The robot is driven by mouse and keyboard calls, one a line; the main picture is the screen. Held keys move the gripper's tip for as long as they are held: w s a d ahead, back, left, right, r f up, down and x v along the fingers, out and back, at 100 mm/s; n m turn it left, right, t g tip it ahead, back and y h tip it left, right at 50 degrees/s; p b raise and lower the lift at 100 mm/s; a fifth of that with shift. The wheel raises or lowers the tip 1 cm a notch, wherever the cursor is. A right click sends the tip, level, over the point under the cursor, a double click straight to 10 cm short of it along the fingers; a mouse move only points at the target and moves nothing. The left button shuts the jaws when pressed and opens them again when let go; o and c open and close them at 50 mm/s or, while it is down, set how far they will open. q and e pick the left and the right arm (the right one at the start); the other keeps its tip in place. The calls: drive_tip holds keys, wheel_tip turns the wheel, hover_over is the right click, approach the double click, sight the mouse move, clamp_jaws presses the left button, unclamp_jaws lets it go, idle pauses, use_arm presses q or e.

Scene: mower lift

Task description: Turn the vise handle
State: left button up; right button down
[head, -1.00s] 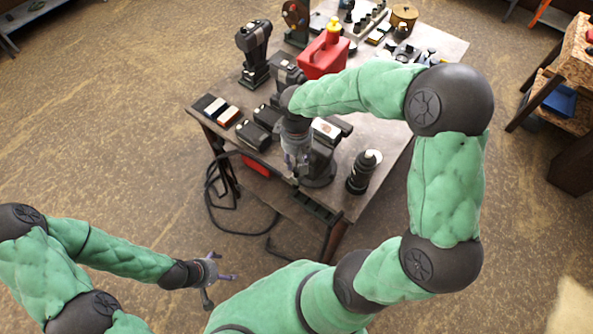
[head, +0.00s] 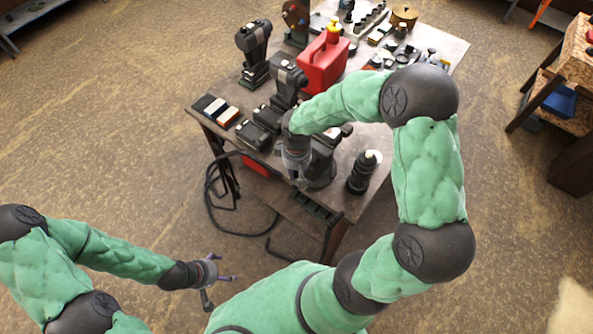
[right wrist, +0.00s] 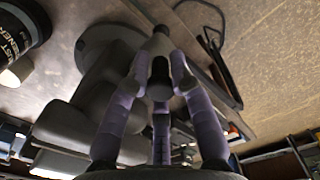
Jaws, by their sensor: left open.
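The grey vise (head: 321,172) stands at the near corner of the workbench, partly hidden by my right arm. In the right wrist view its grey body (right wrist: 104,88) fills the left middle. A dark handle end (right wrist: 160,72) shows between the purple fingers of my right gripper (right wrist: 160,82). The fingers lie around it, very close to its sides; whether they press on it I cannot tell. In the head view my right gripper (head: 301,183) is at the vise's front. My left gripper (head: 221,288) is open and empty, low at the left, away from the bench.
The workbench (head: 365,200) holds a black bottle (head: 361,173) right of the vise, a red can (head: 323,63), dark power tools (head: 254,52) and battery-like blocks (head: 258,135). A black cable (head: 212,190) hangs at its left side. The floor at left is clear.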

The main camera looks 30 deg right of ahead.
drive_tip(key=shift+s, duration=0.1)
idle(0.3)
drive_tip(key=shift+s+d+t+y+b, duration=0.2)
drive_tip(key=shift+t+y+b, duration=0.1)
drive_tip(key=shift+t, duration=0.3)
drive_tip(key=shift+s+t, duration=0.25)
drive_tip(key=shift+t, duration=0.25)
drive_tip(key=s+d+f+t+y+b, duration=0.1)
drive_tip(key=s+f+t+y+b, duration=0.2)
drive_tip(key=t+b, duration=0.7)
drive_tip(key=shift+d+f+t+y, duration=0.15)
drive_tip(key=shift+f+t+y, duration=1)
drive_tip(key=shift+t+y, duration=0.95)
drive_tip(key=shift+s+t+h, duration=0.1)
drive_tip(key=shift+t+h, duration=0.2)
